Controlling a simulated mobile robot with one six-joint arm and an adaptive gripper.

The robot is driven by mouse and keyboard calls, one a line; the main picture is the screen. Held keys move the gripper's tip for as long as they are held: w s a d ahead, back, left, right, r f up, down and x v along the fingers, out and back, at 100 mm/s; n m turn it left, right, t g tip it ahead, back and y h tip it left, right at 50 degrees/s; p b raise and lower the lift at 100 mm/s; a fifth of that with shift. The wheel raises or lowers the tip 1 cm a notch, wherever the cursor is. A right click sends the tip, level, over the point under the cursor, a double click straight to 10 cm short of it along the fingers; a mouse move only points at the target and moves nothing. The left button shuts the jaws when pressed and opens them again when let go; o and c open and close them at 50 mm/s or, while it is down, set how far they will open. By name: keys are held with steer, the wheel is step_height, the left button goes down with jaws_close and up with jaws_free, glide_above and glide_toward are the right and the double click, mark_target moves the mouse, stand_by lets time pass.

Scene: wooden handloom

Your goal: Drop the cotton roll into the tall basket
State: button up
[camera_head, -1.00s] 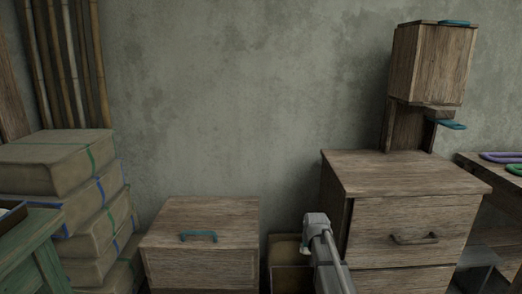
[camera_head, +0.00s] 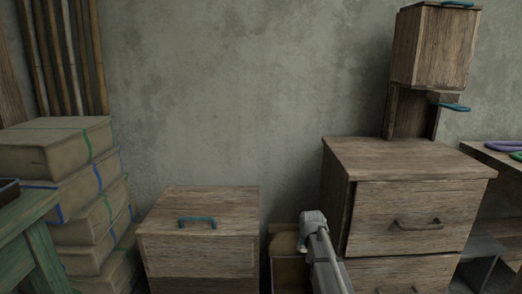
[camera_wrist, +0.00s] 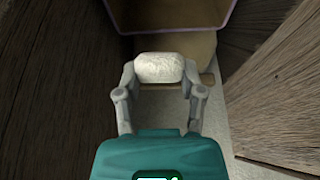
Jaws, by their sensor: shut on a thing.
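The cotton roll (camera_wrist: 160,66) is a short white rounded piece in the wrist view, lying crosswise between my fingertips. My gripper (camera_wrist: 160,82) is shut on it, one grey finger at each end. An open box-like container with a purple rim (camera_wrist: 228,14), which looks like the tall basket, is at the top of the wrist view, beyond the roll and apart from it. In the head view, a tan container (camera_head: 284,243) stands in the gap between the wooden chest and the drawer cabinet.
A wooden chest (camera_head: 165,212) with a teal handle stands left of the gap. A taller drawer cabinet (camera_head: 365,205) stands close on the right. Wrapped bundles (camera_head: 60,160) and a green table (camera_head: 30,215) are at the left. Wooden faces flank my gripper closely.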

steer(key=shift+f, duration=0.15)
steer(key=shift+f+b, duration=2.85)
steer(key=shift+b, duration=0.1)
steer(key=o, duration=0.8)
steer(key=shift+o, duration=0.2)
steer(key=shift+r, duration=0.1)
step_height(320, 180, up, 6)
steer(key=p, duration=0.6)
steer(key=w+d+p+v, duration=0.2)
steer(key=p+v, duration=1)
steer(key=w+d+r+p+v, duration=0.1)
steer(key=w+d+p+v, duration=0.1)
steer(key=p+v, duration=1)
steer(key=shift+r+p, duration=0.5)
steer(key=shift+r, duration=0.2)
